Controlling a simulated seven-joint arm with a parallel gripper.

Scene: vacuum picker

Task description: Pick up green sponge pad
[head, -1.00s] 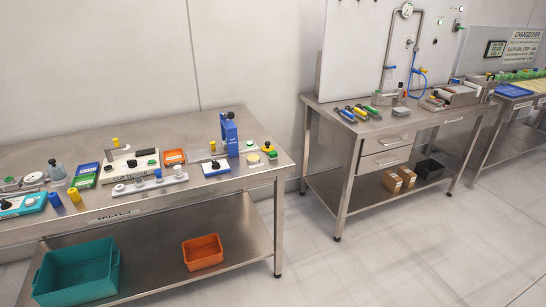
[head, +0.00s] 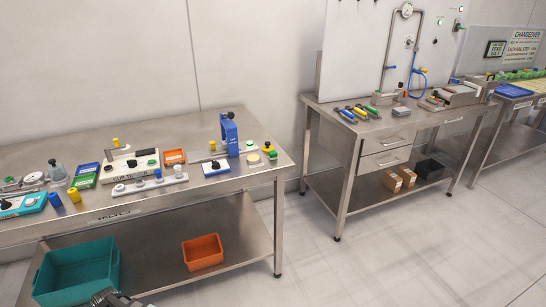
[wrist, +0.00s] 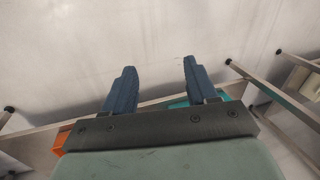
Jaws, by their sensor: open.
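No plain green sponge pad can be told for certain in the head view. A small green-and-yellow piece (head: 269,154) lies at the right end of the left steel table and may be it, but it is too small to be sure. My gripper (wrist: 159,66) shows in the wrist view with its two blue fingers wide apart and nothing between them. It points at bare pale floor, apart from any tabletop object. In the head view only a dark part of my arm shows at the bottom edge, below the tabletop.
The left steel table (head: 130,215) is crowded with small fixtures, including a blue press (head: 229,136). A teal bin (head: 80,272) and an orange bin (head: 203,252) sit on its lower shelf. A second workbench (head: 420,122) stands right; floor between them is clear.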

